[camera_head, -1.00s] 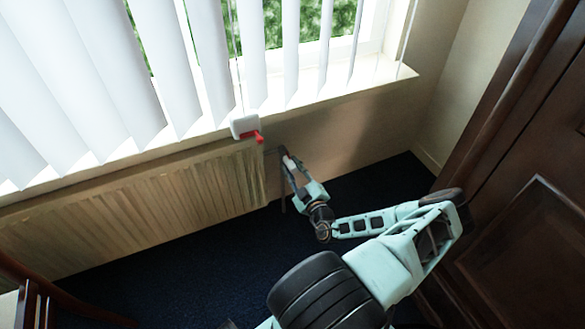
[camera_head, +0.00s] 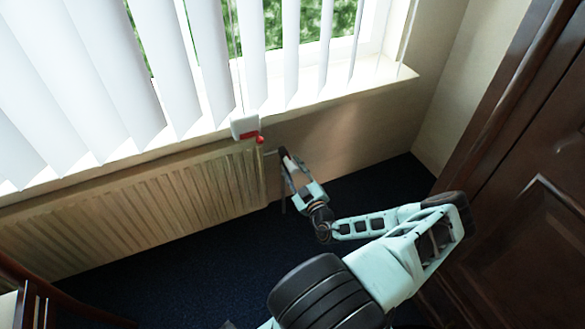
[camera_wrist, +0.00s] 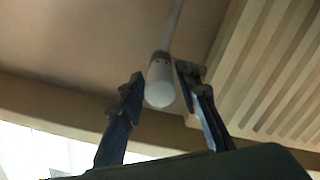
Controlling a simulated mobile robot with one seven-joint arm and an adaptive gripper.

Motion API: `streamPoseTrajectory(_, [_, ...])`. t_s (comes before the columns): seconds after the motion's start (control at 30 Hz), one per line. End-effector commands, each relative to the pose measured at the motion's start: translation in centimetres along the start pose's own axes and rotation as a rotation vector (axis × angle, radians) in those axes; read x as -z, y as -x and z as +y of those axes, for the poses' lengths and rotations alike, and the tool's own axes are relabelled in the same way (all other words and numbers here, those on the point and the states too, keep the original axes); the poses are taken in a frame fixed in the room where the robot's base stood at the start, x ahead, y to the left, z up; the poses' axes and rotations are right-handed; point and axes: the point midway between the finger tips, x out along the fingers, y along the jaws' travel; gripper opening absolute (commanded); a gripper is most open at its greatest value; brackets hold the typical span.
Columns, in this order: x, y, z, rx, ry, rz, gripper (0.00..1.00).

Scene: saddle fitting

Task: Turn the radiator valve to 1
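The radiator valve has a white rounded knob (camera_wrist: 160,84) at the end of a thin pipe in the wrist view. My gripper (camera_wrist: 161,77) has its two dark fingers on either side of the knob. A gap shows at the left finger; the right finger is very close to the knob, and I cannot tell if it touches. In the head view my gripper (camera_head: 287,162) is at the right end of the radiator (camera_head: 130,205), and its fingers mostly hide the knob there. No number marks on the knob can be read.
A white box (camera_head: 245,127) with a red part (camera_head: 260,139) sits at the sill's edge above the radiator. Vertical blinds (camera_head: 110,75) hang over the window. A dark wooden door (camera_head: 530,230) stands at the right. Dark carpet below is clear.

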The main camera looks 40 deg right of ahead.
Motion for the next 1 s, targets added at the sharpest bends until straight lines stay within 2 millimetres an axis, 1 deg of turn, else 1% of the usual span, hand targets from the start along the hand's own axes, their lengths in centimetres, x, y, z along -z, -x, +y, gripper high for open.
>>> streamPoseTrajectory(0.03, [0.0,0.0,0.0,0.000,0.000,0.000,0.38])
streamPoseTrajectory(0.07, [0.0,0.0,0.0,0.000,0.001,0.000,0.41])
streamPoseTrajectory(0.3, [0.0,0.1,0.0,0.001,0.001,-0.001,0.41])
streamPoseTrajectory(0.43, [0.5,0.0,0.3,0.000,0.001,0.000,0.41])
streamPoseTrajectory(0.57, [2.1,0.0,1.3,0.000,0.000,0.001,0.41])
streamPoseTrajectory(0.8, [6.0,0.0,3.6,0.001,0.002,0.001,0.41])
streamPoseTrajectory(1.0, [8.0,0.0,4.8,0.001,0.001,0.000,0.41])
